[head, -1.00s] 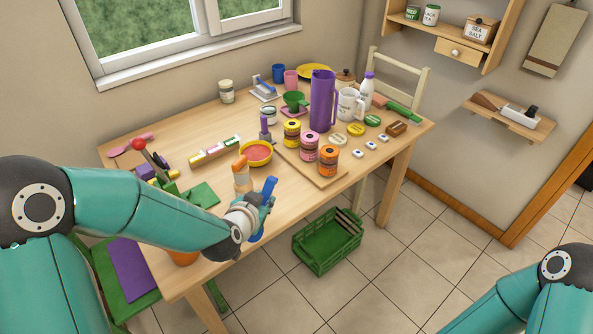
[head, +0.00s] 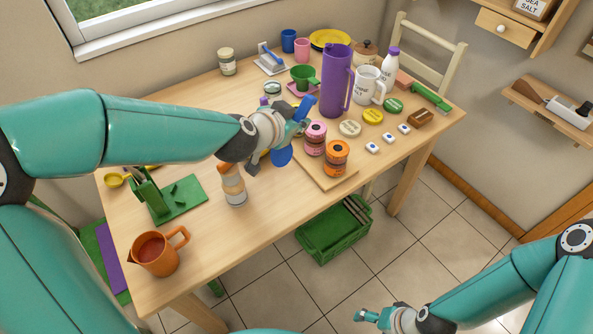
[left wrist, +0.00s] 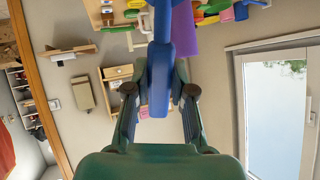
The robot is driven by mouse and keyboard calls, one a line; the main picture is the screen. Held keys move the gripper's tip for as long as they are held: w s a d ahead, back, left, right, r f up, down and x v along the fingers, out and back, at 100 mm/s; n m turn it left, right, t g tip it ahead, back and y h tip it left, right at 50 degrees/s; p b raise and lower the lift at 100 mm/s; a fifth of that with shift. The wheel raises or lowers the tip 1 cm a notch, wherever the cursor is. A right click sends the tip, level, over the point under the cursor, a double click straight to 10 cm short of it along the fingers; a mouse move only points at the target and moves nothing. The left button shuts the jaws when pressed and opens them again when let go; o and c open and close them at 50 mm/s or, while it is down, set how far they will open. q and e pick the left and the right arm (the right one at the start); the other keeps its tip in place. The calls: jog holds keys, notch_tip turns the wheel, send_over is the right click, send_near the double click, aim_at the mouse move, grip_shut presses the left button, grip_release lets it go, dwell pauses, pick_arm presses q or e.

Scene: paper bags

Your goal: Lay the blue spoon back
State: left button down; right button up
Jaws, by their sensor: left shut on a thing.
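The blue spoon (head: 303,108) is in my left gripper (head: 288,130), held above the middle of the table, left of the purple pitcher. It is tilted, with its blue end (head: 280,156) showing below the gripper. In the left wrist view the blue spoon (left wrist: 159,70) stands upright between the two dark fingers, which close on it. My right gripper (head: 376,318) is low at the bottom of the head view, away from the table; its finger opening is too small to read.
A salt-shaker-like bottle (head: 233,187), an orange jug (head: 158,252) and a green holder (head: 150,197) stand nearer the front left. The front middle of the table is clear.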

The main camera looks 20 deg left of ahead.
aim_at(292, 150)
pick_arm(q)
notch_tip(292, 150, down, 8)
jog(key=b, duration=0.4)
jog(key=shift+f, duration=0.2)
jog(key=shift+d+f+b, duration=0.1)
jog(key=shift+f+b, duration=0.8)
jog(key=shift+f, duration=1.55)
pick_arm(e)
notch_tip(292, 150, down, 7)
jog(key=shift+f, duration=0.2)
pick_arm(q)
jog(key=shift+f, duration=0.1)
jog(key=c, duration=1)
grip_release()
